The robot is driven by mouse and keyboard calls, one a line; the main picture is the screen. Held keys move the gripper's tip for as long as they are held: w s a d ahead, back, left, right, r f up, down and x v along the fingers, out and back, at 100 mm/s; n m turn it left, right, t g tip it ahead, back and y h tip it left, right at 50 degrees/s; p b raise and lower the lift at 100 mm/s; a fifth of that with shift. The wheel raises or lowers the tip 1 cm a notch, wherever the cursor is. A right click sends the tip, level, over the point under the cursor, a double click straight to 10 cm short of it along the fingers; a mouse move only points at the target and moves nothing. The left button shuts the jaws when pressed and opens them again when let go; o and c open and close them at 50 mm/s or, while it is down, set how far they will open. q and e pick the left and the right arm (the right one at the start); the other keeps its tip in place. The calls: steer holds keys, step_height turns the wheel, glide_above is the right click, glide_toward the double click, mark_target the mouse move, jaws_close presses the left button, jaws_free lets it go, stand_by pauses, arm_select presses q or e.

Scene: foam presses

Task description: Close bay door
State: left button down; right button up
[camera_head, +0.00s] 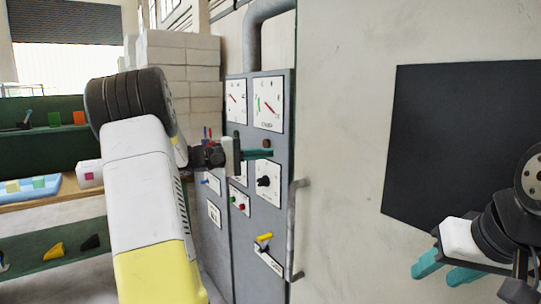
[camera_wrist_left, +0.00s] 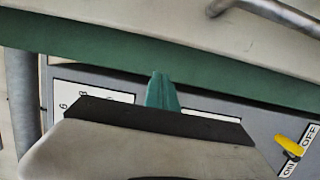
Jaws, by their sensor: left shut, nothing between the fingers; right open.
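A slatted bay door (camera_head: 66,24) shows at the far top left of the head view, dark above a bright area; how far it is open I cannot tell. A grey control panel (camera_head: 215,235) stands ahead, with gauges, a black knob (camera_head: 264,181), red and green buttons (camera_head: 238,203) and a yellow lever (camera_head: 264,237). The lever (camera_wrist_left: 288,145) also shows beside ON and OFF marks in the left wrist view. My left gripper (camera_head: 257,154) is shut and empty in front of the panel, between gauges and knob; contact cannot be told. My right gripper (camera_head: 447,272) is open at lower right.
A metal handle bar (camera_head: 293,230) runs upright along the panel's right edge. A black board (camera_head: 440,130) hangs on the pale wall by my right arm. White blocks (camera_head: 180,60) are stacked behind the panel. A bench with a blue tray (camera_head: 50,186) stands left.

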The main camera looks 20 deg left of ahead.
arm_select(q)
steer(key=d, duration=0.6)
steer(key=shift+d, duration=0.35)
